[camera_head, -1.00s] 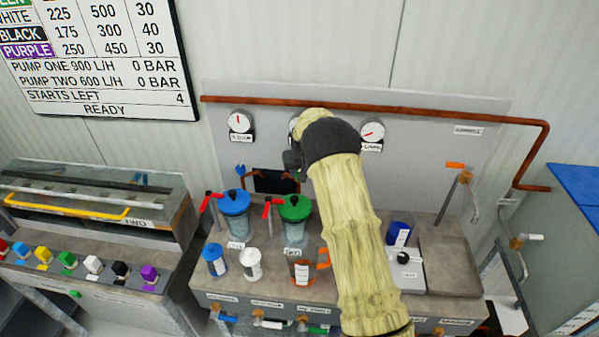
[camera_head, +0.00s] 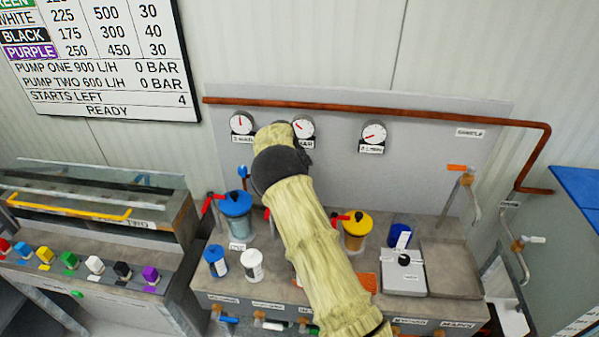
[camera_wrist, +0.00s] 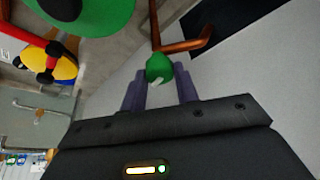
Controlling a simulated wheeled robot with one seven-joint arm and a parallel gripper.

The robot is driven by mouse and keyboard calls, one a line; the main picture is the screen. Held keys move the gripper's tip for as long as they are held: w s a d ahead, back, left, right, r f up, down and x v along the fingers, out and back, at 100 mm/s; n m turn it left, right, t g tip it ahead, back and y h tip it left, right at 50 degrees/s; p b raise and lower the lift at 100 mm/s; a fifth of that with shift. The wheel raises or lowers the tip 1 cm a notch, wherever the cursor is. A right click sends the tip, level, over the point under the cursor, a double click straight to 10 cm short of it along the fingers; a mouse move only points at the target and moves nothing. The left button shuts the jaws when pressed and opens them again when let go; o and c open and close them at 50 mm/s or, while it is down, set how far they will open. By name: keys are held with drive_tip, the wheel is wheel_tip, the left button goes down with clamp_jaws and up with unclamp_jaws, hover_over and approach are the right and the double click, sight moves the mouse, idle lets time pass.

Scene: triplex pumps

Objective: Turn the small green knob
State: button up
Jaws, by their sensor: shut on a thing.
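The small green knob (camera_wrist: 158,67) shows in the wrist view, at the ends of my fingers, with a pale pointer mark on its near side. My gripper (camera_wrist: 160,84) is shut on it, with one dark finger on each side. A bent copper pipe (camera_wrist: 182,46) runs just beyond the knob, by the light grey panel. In the head view my arm hides both the knob and my fingers.
A large green lid (camera_wrist: 105,18) and a red-handled valve (camera_wrist: 50,62) lie close by in the wrist view. In the head view, a blue-lidded pot (camera_head: 236,205) and a yellow-lidded pot (camera_head: 357,224) stand either side of my arm. Gauges (camera_head: 374,132) line the panel.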

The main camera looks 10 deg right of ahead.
drive_tip(key=shift+w+m, duration=0.1)
drive_tip(key=shift+m, duration=0.7)
drive_tip(key=shift+g, duration=0.3)
drive_tip(key=o, duration=1)
drive_tip(key=shift+c, duration=0.2)
drive_tip(key=shift+r, duration=0.1)
drive_tip(key=b+v, duration=0.3)
drive_tip(key=v, duration=1.4)
drive_tip(key=shift+a, duration=0.2)
